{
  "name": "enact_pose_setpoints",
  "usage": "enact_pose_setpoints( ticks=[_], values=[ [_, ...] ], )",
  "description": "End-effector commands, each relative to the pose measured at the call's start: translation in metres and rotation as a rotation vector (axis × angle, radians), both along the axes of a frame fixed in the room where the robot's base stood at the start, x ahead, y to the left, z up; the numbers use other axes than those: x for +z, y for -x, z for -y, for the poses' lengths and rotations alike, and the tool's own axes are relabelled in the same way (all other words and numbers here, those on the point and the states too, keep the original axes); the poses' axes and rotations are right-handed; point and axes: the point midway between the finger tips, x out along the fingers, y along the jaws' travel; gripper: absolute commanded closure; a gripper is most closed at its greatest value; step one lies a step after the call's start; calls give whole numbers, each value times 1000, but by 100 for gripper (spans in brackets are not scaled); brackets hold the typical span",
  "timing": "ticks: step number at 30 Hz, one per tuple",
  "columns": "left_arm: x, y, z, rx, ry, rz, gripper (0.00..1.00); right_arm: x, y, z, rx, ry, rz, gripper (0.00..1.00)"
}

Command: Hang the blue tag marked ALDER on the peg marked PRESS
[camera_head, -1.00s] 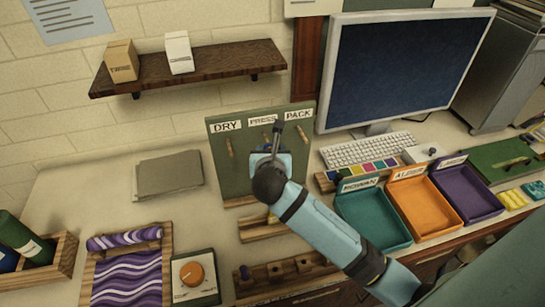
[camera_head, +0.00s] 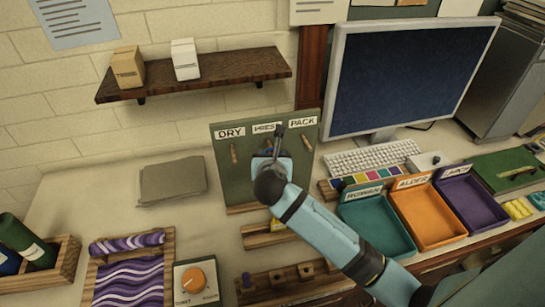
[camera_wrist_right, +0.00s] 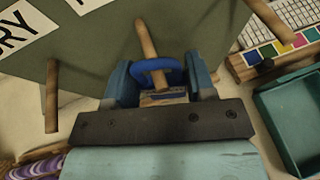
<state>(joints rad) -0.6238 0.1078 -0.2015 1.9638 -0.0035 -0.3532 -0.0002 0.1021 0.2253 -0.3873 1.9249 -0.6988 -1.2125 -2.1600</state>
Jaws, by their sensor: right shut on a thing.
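My right gripper (camera_head: 268,158) is in front of the green peg board (camera_head: 222,181), below the PRESS label (camera_head: 266,128). In the right wrist view my right gripper (camera_wrist_right: 160,84) is shut on a blue tag (camera_wrist_right: 155,66). The tag's blue loop shows between the fingers, at the lower end of a wooden peg (camera_wrist_right: 146,38). Peg and loop overlap in this view; I cannot tell whether the peg passes through the loop. The tag's marking is not readable. In the head view the arm hides the PRESS peg and most of the tag. My left gripper is out of view.
The DRY peg (camera_head: 233,153) and PACK peg (camera_head: 304,141) stand on either side and look bare. A monitor (camera_head: 410,75) and keyboard (camera_head: 372,157) are to the right. Teal (camera_head: 375,227), orange (camera_head: 428,218) and purple (camera_head: 470,205) trays stand front right. A shelf (camera_head: 205,82) hangs above left.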

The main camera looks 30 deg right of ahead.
Motion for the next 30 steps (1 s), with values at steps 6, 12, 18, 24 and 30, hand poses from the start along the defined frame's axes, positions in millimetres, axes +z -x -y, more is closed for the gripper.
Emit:
enact_pose_setpoints(
  ticks=[6, 12, 18, 24, 30],
  values=[
    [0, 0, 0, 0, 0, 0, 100, 0, 0, 0, 0, 0, 0, 72],
    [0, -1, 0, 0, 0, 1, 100, 0, 0, 0, 0, 0, 0, 20],
    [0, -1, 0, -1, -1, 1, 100, 0, 1, 0, 0, 0, 0, 20],
    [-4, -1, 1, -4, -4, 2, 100, 6, 15, -9, 3, -1, 1, 20],
    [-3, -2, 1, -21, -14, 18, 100, 22, 51, -29, 2, -3, 1, 20]
  ],
)
